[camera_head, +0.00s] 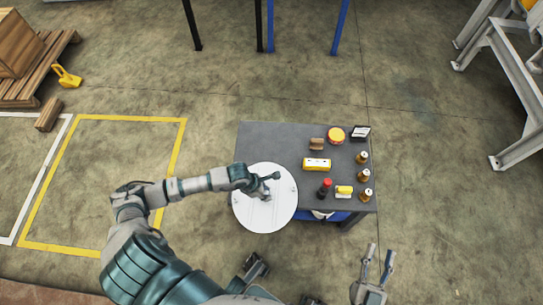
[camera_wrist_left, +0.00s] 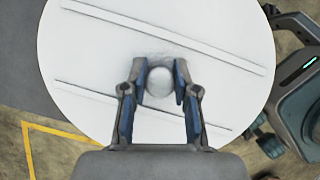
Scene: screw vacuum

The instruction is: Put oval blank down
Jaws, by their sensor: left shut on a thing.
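The oval blank (camera_head: 250,213) is a large, flat, pale disc at the left end of the grey table (camera_head: 265,143). It overhangs the table's left and front edges. I cannot tell whether it rests on the table or hangs just above it. My left gripper (camera_head: 266,191) is over the disc; its fingers are shut around a round knob near the middle. The wrist view shows the blank (camera_wrist_left: 90,60) with two thin ridges and the left gripper's fingers (camera_wrist_left: 160,82) on either side of the knob. My right gripper (camera_head: 380,252) is open and empty in front of the table.
The table's back left is bare. Open floor with a yellow outline (camera_head: 178,150) lies left.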

